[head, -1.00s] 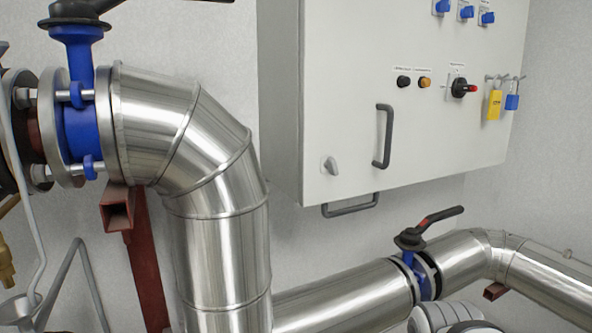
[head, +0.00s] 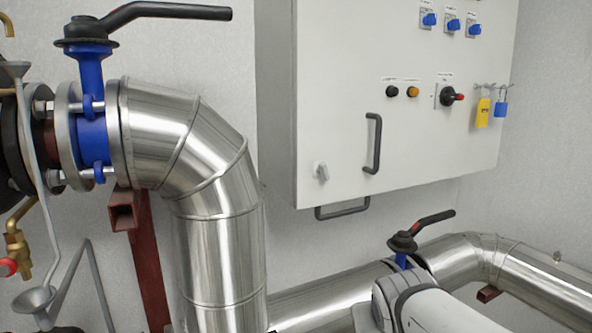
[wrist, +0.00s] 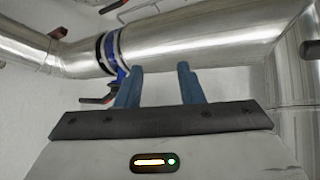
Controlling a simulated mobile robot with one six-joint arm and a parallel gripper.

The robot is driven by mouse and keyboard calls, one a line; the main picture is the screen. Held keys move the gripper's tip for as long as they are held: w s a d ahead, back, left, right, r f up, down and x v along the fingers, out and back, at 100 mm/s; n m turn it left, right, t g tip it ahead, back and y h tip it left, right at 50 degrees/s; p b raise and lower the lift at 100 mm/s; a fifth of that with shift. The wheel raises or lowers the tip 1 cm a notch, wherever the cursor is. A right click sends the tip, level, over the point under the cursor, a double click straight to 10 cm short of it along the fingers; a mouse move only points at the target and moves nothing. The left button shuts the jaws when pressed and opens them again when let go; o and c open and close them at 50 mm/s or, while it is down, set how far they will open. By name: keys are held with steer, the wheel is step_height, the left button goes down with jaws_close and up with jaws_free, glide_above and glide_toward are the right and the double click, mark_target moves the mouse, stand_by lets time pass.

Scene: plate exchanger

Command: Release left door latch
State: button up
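The white cabinet door (head: 400,90) is shut on the wall in the head view. A small pale latch (head: 321,171) sits near its lower left corner, left of the dark grey door handle (head: 374,143). My gripper (wrist: 160,68) shows in the wrist view with its two blue fingers apart and nothing between them. It points toward a silver pipe with a blue valve, and the latch cannot be made out there. In the head view only a pale part of my arm shows at the bottom, below the cabinet; the gripper is out of that picture.
A large bent silver pipe (head: 210,190) stands left of the cabinet, with a blue valve and long black lever (head: 170,11) above it. A lower pipe (head: 455,255) with a black valve lever (head: 432,217) runs under the cabinet. A dark loop handle (head: 342,208) hangs below the cabinet.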

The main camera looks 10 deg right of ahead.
steer(key=w+d+r+t, duration=0.3)
steer(key=w+r+t, duration=0.3)
steer(key=r, duration=0.4)
steer(key=n+t+y+p, duration=0.2)
steer(key=n+t+y, duration=0.1)
steer(key=n+y, duration=0.5)
glide_toward(326, 172)
steer(key=w, duration=0.2)
steer(key=x, duration=0.7)
steer(key=shift+a+p, duration=0.25)
steer(key=shift+p, duration=0.1)
